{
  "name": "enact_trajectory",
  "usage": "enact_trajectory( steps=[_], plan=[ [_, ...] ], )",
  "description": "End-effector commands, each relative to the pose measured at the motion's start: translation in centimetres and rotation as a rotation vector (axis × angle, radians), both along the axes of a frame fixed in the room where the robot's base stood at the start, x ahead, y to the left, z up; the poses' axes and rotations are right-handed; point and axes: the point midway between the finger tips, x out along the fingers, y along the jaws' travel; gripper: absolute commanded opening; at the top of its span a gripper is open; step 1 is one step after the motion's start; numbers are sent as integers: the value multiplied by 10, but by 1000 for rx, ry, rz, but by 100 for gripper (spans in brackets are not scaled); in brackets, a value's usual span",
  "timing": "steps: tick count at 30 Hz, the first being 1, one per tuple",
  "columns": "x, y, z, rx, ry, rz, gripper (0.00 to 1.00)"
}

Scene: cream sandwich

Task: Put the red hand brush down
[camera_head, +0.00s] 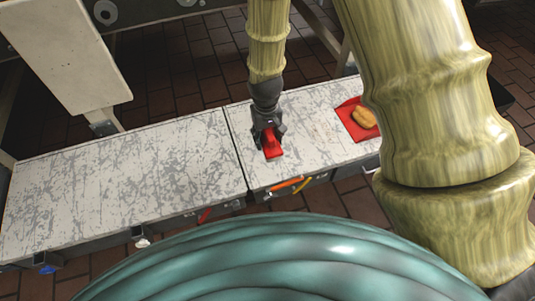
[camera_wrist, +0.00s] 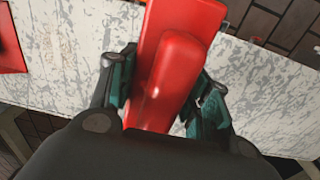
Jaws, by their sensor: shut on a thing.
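My gripper (camera_head: 268,134) is shut on the red hand brush (camera_head: 272,148), over the right-hand section of the white scratched worktop. In the wrist view the red brush (camera_wrist: 172,75) runs between the two dark-teal fingers of my gripper (camera_wrist: 160,95), its far end pointing away from my wrist. In the head view the brush is at or close above the worktop near the front edge. I cannot tell whether it touches the surface.
The worktop (camera_head: 120,185) has a seam between its two sections, and its left section is bare. A red tray (camera_head: 347,117) with a tan bread-like item (camera_head: 364,117) lies to the right.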

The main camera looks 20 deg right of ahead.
Motion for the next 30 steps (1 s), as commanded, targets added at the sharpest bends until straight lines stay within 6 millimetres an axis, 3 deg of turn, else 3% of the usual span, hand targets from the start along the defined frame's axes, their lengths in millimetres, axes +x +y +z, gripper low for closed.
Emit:
enact_trajectory(
  steps=[1, 6, 10, 15, 20, 30],
  plan=[
    [-12, 3, -29, 0, 8, 6, 13],
    [-40, 14, -88, 9, 7, 14, 13],
    [-57, 19, -115, 18, 6, 19, 13],
    [-64, 22, -130, 24, 3, 19, 13],
    [-46, 16, -134, 26, -1, 17, 13],
    [19, -8, -141, 26, 0, 17, 13]
  ],
)
